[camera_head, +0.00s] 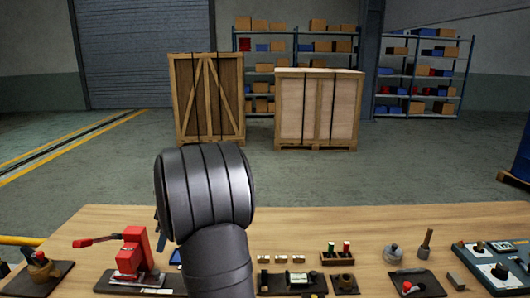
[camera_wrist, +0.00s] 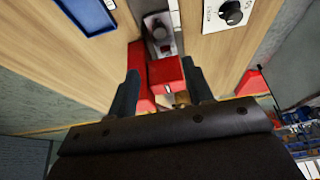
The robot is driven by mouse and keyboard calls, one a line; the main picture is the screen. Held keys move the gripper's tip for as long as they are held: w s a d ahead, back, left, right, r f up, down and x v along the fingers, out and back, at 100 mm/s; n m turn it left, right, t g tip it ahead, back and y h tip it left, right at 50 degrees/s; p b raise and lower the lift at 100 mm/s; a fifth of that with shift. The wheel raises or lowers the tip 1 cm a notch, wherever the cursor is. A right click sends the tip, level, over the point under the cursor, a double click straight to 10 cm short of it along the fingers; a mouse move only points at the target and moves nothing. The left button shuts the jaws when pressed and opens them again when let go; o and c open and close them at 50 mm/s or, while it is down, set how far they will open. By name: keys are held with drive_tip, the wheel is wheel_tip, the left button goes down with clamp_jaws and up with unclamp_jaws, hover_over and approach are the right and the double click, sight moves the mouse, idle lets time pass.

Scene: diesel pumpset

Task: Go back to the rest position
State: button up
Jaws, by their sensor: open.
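My gripper (camera_wrist: 160,68) shows in the wrist view with its two dark fingers apart. In that view a red device (camera_wrist: 166,72) appears between and beyond the fingers. I cannot tell how far the fingers are from it, and I see nothing clearly gripped. In the head view the red device (camera_head: 133,252) stands on a dark base at the left of the wooden workbench (camera_head: 300,222), with a red lever pointing left. My dark arm rises over the bench just right of it and hides most of the gripper there.
A blue tray (camera_wrist: 88,14) and a white plate with a black knob (camera_wrist: 230,12) flank the device in the wrist view. Several small parts, including a grey lidded pot (camera_head: 393,254), line the bench front. Two wooden crates (camera_head: 207,98) and shelves stand far behind, across open floor.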

drive_tip(key=shift+x, duration=2.7)
drive_tip(key=shift+r, duration=0.1)
drive_tip(key=shift+o, duration=0.6)
drive_tip(key=o, duration=1)
drive_tip(key=r, duration=0.8)
drive_tip(key=d+r, duration=0.1)
drive_tip(key=r, duration=0.3)
drive_tip(key=shift+d+r, duration=0.1)
drive_tip(key=shift+o, duration=0.2)
drive_tip(key=x, duration=0.9)
drive_tip(key=shift+f, duration=0.25)
drive_tip(key=shift+r, duration=0.1)
drive_tip(key=v, duration=0.9)
drive_tip(key=shift+r, duration=0.4)
